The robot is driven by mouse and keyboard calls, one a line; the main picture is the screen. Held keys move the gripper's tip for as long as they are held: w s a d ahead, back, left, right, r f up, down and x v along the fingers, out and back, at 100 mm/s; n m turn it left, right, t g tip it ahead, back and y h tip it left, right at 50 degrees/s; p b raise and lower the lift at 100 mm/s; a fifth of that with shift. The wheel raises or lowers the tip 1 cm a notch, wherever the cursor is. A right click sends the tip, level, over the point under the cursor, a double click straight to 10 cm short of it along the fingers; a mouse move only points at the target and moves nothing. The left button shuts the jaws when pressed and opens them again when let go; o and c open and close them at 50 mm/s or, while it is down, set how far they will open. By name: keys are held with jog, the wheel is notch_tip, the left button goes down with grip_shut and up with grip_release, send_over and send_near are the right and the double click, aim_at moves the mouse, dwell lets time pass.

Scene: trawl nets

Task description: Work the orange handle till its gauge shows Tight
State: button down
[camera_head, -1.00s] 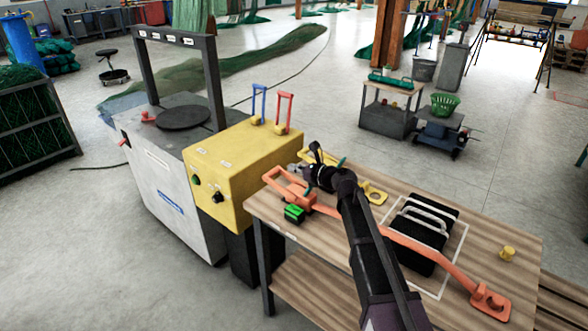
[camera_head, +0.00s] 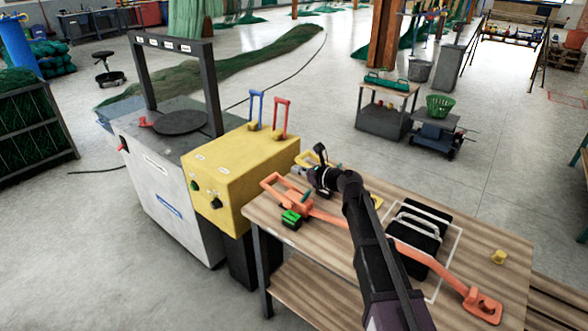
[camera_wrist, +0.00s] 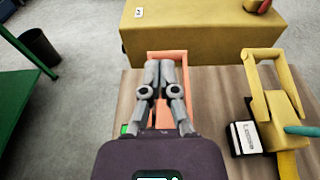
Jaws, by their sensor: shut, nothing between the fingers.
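The orange handle (camera_head: 273,181) is a loop on a ratchet at the bench's left end, on an orange strap (camera_head: 405,250) running over a black case (camera_head: 420,236). Its small gauge box (camera_head: 291,217) has a bright green face; its lettering is too small to read. In the wrist view the orange handle (camera_wrist: 168,54) shows just beyond and around my fingertips, and an edge of green (camera_wrist: 126,129) shows at left. My gripper (camera_head: 299,171) is shut and empty, close to the handle in the head view. It also shows in the wrist view (camera_wrist: 160,66); contact cannot be told.
A yellow handle (camera_wrist: 262,56) with a white-faced gauge box (camera_wrist: 243,136) lies right of the orange one. A yellow control box (camera_head: 232,160) with blue and red levers stands beyond the bench (camera_head: 345,238).

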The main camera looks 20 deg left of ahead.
jog(key=shift+s+d+r+p, duration=0.25)
jog(key=shift+d+r+p, duration=0.7)
jog(key=shift+r, duration=0.2)
jog(key=shift+s+d+r+p, duration=0.25)
jog(key=shift+d+r+p, duration=0.55)
jog(key=shift+r+p, duration=0.25)
jog(key=s+d+f+n+g+h+p, duration=0.1)
jog(key=s+d+f+n+h, duration=0.2)
jog(key=d, duration=1.2)
jog(key=s+d+f+n+g+h+p, duration=0.1)
jog(key=s+d+n+h, duration=0.6)
jog(key=d, duration=0.8)
jog(key=s+d+f+n+g+h+p, duration=0.2)
jog(key=s+d+f+n+h, duration=0.3)
jog(key=s+d+n, duration=0.3)
jog(key=d+n+p, duration=0.1)
jog(key=d+n, duration=0.2)
jog(key=d, duration=0.4)
jog(key=shift+f, duration=0.3)
